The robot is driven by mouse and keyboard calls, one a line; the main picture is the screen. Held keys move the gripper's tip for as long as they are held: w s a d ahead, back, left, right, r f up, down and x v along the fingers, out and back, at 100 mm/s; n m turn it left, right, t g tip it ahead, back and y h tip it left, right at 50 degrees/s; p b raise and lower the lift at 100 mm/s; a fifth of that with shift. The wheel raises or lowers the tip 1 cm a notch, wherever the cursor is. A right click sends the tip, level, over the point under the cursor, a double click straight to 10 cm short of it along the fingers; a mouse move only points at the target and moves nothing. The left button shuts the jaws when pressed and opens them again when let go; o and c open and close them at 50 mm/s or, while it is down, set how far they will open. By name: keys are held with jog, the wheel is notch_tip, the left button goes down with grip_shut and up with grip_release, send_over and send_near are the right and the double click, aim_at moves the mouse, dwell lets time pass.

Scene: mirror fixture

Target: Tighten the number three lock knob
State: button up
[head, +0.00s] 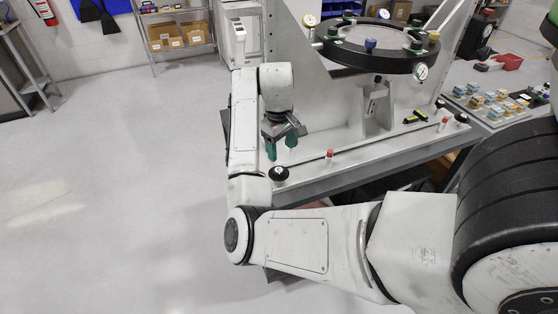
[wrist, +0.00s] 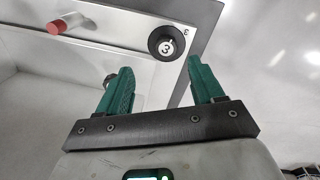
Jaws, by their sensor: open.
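A red-capped post (wrist: 57,26) stands beside the knob on the base, also in the head view (head: 329,156). The ring-shaped mirror fixture (head: 380,45) rises behind. A yellow-black tool (head: 416,117) lies on the base. Open floor (head: 120,180) is at left.

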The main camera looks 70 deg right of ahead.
aim_at(279, 170)
jog(key=shift+y, duration=0.5)
jog(key=f+b, duration=0.1)
jog(key=f, duration=0.1)
jog(key=f+b, duration=0.1)
jog(key=f, duration=0.1)
jog(key=f+b, duration=0.2)
jog(key=shift+w+d+f, duration=0.25)
jog(key=shift+w, duration=0.05)
jog(key=shift+w+f, duration=0.1)
jog(key=shift+f, duration=1.1)
jog(key=c, duration=1.1)
jog(key=shift+o, duration=0.2)
